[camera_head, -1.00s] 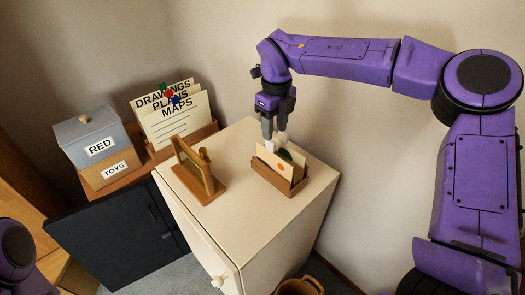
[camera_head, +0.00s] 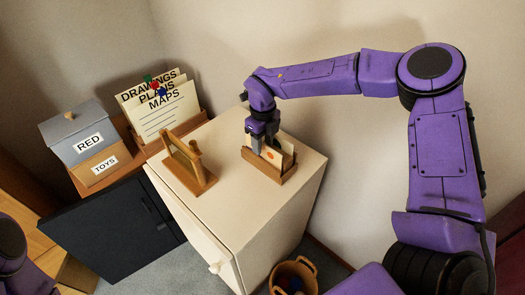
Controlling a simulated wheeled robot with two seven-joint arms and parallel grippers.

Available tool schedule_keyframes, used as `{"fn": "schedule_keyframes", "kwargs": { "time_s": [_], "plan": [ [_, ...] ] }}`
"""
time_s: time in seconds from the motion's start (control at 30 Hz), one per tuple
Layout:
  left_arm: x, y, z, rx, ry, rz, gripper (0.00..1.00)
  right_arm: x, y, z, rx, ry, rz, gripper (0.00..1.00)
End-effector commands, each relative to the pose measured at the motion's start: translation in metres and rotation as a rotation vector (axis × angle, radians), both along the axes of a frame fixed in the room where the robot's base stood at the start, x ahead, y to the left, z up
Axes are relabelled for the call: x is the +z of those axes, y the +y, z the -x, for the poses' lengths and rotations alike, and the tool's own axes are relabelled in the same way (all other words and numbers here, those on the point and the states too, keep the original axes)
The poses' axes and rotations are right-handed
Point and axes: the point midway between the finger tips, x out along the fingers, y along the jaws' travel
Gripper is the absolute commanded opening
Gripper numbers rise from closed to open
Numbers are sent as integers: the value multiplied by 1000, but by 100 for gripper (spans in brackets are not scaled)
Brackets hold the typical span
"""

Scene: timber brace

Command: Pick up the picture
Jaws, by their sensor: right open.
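Cream picture cards (camera_head: 271,155), one with an orange mark, stand upright in a small wooden holder (camera_head: 262,168) on top of the white cabinet. My right gripper (camera_head: 257,148) points down at the left part of these cards, very close to them. It is open; its fingertips are partly hidden, and I cannot tell whether they touch a card. My left gripper is out of view; only part of my left arm shows at the lower left edge.
A wooden stand (camera_head: 187,168) sits left of the holder on the white cabinet (camera_head: 235,215). Beyond are a file rack with labelled cards (camera_head: 165,112), a grey RED box (camera_head: 80,135) and a TOYS box (camera_head: 104,168). A wooden basket (camera_head: 308,268) stands below.

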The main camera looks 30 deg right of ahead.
Motion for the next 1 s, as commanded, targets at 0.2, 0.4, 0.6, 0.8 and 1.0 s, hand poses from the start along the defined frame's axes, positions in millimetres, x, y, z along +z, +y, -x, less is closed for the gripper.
{"fn": "schedule_keyframes", "kwargs": {
  "time_s": [0.2,0.4,0.6,0.8,1.0],
  "plan": [
    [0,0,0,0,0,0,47,0,0,0,0,0,0,0],
    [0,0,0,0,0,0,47,1,0,0,0,0,0,0],
    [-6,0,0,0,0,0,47,20,0,-1,0,-6,-1,0],
    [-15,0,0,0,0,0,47,68,0,-1,-1,-5,0,0],
    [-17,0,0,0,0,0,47,96,1,0,31,-1,2,0]
  ]
}}
